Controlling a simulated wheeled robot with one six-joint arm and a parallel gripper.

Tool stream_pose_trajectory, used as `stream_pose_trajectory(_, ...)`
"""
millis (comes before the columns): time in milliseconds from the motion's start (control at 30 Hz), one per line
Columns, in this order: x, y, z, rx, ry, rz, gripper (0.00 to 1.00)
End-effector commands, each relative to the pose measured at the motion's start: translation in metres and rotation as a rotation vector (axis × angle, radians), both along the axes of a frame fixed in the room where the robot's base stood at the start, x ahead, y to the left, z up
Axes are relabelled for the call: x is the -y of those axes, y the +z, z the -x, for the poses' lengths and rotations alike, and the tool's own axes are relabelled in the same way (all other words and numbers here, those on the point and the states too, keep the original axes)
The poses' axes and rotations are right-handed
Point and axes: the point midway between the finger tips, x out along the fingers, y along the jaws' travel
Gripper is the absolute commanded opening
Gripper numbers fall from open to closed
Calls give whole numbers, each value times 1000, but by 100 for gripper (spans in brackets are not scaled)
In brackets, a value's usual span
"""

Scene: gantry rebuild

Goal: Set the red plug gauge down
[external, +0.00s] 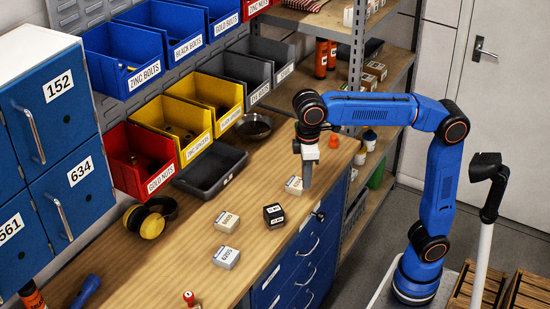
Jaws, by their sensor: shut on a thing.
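My gripper (307,184) points straight down over the front right part of the wooden bench top (180,252). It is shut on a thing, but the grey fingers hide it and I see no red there. I cannot tell whether it is the red plug gauge, nor whether it touches the bench. A small pale labelled box (293,186) is just left of the fingertips. A small red-topped object (189,298) stands at the bench's near edge. A small orange-red object (334,141) is right of my gripper. Both are too small to identify.
Two pale boxes (227,221) (226,257) and a dark box (274,215) sit on the bench. A grey tray (211,174), a round dish (254,126) and yellow ear muffs (152,225) lie behind. Bins hang above. A metal shelf post (356,70) rises near my arm.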

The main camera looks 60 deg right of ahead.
Motion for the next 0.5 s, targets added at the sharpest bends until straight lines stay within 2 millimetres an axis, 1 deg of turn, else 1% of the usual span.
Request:
stream_pose_trajectory(33,8,3,-18,1,-52,-1,0)
stream_pose_trajectory(200,34,13,-67,0,-218,0,0)
stream_pose_trajectory(400,73,23,-121,1,-409,-1,0)
stream_pose_trajectory(500,92,26,-143,0,-491,0,0)
